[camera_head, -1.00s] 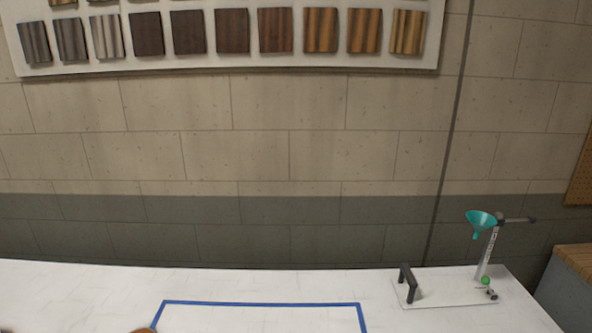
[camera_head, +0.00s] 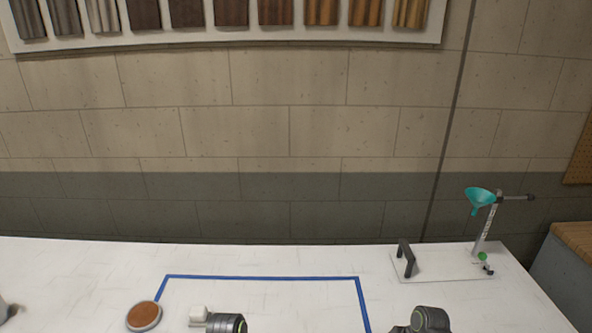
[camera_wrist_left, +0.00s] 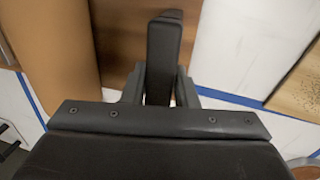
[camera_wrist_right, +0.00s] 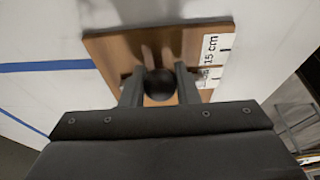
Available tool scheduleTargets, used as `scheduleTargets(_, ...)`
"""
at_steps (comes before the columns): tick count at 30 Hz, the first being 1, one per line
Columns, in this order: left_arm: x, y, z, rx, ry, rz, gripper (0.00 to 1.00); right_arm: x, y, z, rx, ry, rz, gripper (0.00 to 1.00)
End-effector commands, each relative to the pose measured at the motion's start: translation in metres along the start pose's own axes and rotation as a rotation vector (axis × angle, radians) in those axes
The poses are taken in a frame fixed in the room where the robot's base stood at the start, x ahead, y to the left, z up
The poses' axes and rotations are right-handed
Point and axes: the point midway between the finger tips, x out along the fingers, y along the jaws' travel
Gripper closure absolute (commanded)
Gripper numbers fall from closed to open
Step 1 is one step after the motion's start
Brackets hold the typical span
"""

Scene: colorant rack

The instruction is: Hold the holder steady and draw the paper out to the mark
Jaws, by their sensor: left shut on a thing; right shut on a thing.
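In the left wrist view my left gripper (camera_wrist_left: 160,95) is shut on a dark upright handle (camera_wrist_left: 163,45). A brown rounded piece (camera_wrist_left: 55,55), which may be part of the holder, lies left of it. A white surface (camera_wrist_left: 235,50) lies right of it; I cannot tell whether it is paper. In the right wrist view my right gripper (camera_wrist_right: 160,85) is shut on a round black knob on a small wooden board (camera_wrist_right: 110,50). A white scale strip (camera_wrist_right: 211,60) marked "15 cm" runs along the board's right side. The head view does not show the grippers' fingertips.
Blue tape (camera_head: 260,278) outlines an area on the white table (camera_head: 80,270). A brown round disc (camera_head: 143,316) lies at its left corner. A stand with a teal funnel (camera_head: 480,196) and a board with a black handle (camera_head: 405,255) are at the back right.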

Motion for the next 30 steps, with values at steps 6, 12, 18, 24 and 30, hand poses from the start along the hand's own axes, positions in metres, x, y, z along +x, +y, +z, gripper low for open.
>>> scheduleTargets(6, 0.000, -0.002, 0.000, 0.002, -0.002, -0.004, 1.00, -0.004, 0.000, 0.011, 0.001, -0.007, 0.002, 0.99)
scheduleTargets(12, 0.000, -0.002, 0.000, 0.001, -0.002, -0.004, 1.00, -0.004, 0.000, 0.011, 0.000, -0.007, 0.002, 0.99)
scheduleTargets(18, 0.000, -0.002, 0.000, 0.001, -0.001, -0.004, 1.00, -0.004, 0.000, 0.013, 0.000, -0.007, 0.001, 0.99)
scheduleTargets(24, 0.000, -0.002, 0.000, 0.002, -0.002, -0.003, 1.00, -0.007, 0.000, 0.022, 0.001, -0.008, 0.001, 0.99)
scheduleTargets(30, 0.000, -0.002, 0.000, 0.001, -0.002, -0.004, 1.00, -0.009, 0.000, 0.030, 0.002, -0.007, 0.001, 0.99)
